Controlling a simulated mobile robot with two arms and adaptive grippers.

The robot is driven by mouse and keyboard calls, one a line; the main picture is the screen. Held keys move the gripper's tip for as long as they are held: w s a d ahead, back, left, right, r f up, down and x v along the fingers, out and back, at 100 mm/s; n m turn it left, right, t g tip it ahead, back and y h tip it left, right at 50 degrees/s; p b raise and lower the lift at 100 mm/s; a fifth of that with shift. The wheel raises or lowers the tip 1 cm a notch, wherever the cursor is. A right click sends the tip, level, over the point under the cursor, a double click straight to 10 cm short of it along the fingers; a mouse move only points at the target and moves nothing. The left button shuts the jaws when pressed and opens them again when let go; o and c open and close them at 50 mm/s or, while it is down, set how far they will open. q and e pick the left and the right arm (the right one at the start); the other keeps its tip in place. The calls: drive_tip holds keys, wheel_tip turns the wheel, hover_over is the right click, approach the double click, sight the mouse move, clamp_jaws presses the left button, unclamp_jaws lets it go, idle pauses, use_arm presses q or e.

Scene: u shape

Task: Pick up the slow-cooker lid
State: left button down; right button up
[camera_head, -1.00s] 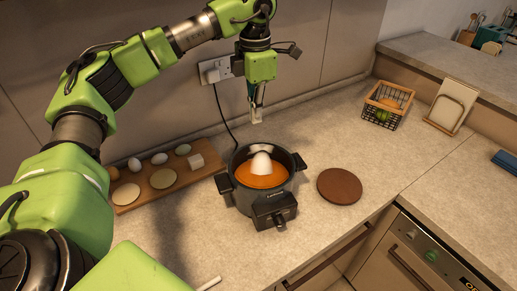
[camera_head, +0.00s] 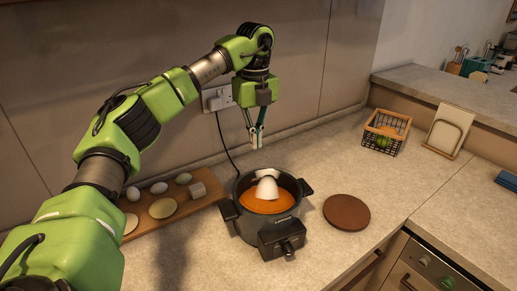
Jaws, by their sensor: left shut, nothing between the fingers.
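The slow cooker (camera_head: 246,222) is a dark pot standing open on the counter, with side handles and a control box at its front. It holds orange contents (camera_head: 285,204) with a white rounded thing (camera_head: 266,189) standing up in them. No lid plainly shows; a flat brown disc (camera_head: 346,212) lies right of the pot, and I cannot tell whether it is a lid. My left gripper (camera_head: 255,146) points down above the back of the pot, shut and empty, apart from the contents. My right gripper is not in view.
A wooden board (camera_head: 183,209) with eggs and pale round pieces lies left of the pot, partly behind my arm. A wire basket (camera_head: 382,139) and a holder with a white board (camera_head: 445,136) stand at the back right. A cord runs from the wall socket (camera_head: 216,98) behind the pot. Counter right of the disc is clear.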

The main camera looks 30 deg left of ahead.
sight(260, 178)
use_arm(q)
wheel_tip(260, 178, down, 7)
drive_tip(key=shift+s+a+f+p, duration=0.1)
drive_tip(key=shift+f+p, duration=0.05)
drive_tip(key=shift+p, duration=0.9)
drive_tip(key=d, duration=0.1)
drive_tip(key=p, duration=0.1)
drive_tip(key=s+d, duration=0.1)
drive_tip(key=shift+d+f+p, duration=0.3)
drive_tip(key=shift+f+p, duration=0.05)
drive_tip(key=shift+s+d+f, duration=0.1)
drive_tip(key=shift+s+d, duration=0.3)
drive_tip(key=shift+d, duration=0.2)
drive_tip(key=shift+a, duration=0.1)
drive_tip(key=shift+f, duration=0.1)
